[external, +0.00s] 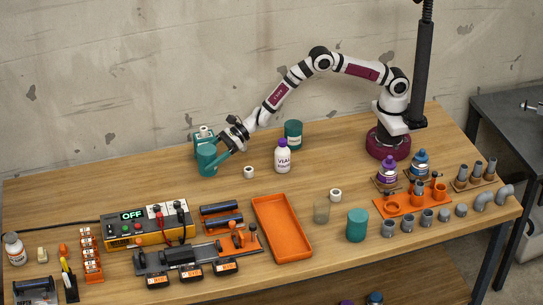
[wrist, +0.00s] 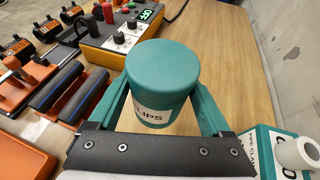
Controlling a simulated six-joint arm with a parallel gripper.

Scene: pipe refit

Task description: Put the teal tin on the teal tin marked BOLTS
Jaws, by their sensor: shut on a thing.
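My gripper (external: 217,155) is shut on a teal tin (external: 206,162), left of centre at the back of the table. In the wrist view my gripper (wrist: 163,88) has one teal finger on each side of this tin (wrist: 162,65); it is upright, and its label shows letters ending in "IPS". I cannot tell whether it touches the table. A darker teal tin (external: 293,135) stands behind the VIAL bottle. Another teal tin (external: 357,225) stands at the front right of centre. No BOLTS marking is readable on either.
A teal and white pipe-clamp box (wrist: 262,150) with a white ring (wrist: 298,152) is close beside my gripper. The white VIAL bottle (external: 283,157) and a white fitting (external: 249,172) stand to the right. An orange tray (external: 281,226) and a yellow meter (external: 146,226) lie in front.

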